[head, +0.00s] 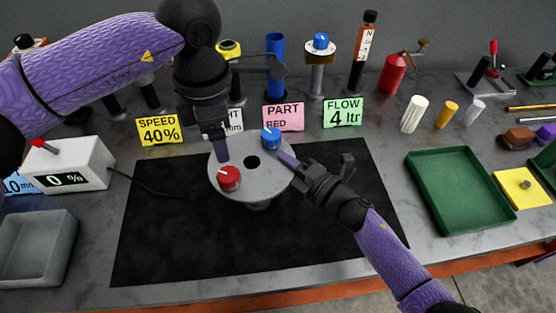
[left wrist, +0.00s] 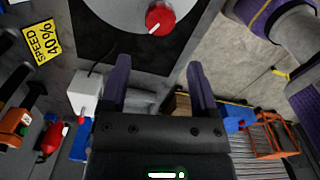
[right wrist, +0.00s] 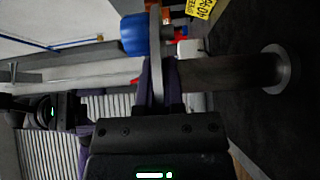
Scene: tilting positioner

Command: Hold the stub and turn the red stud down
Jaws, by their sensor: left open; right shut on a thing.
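The round grey plate (head: 250,188) carries a red stud (head: 229,178) with a white pointer line at its front left. A blue stud (head: 271,138) is at its back right, and a dark hole is in its middle. My left gripper (head: 221,150) is just behind and above the red stud, apart from it. In the left wrist view its fingers (left wrist: 160,65) are open and empty, with the red stud (left wrist: 159,18) beyond them. My right gripper (head: 286,159) is shut at the plate's right edge.
A black mat (head: 180,240) lies under the plate. A white display box (head: 68,163) reading 0 % is at left, a grey bin (head: 35,280) in front of it. A green tray (head: 490,220) stands at right. Label cards and holders line the back.

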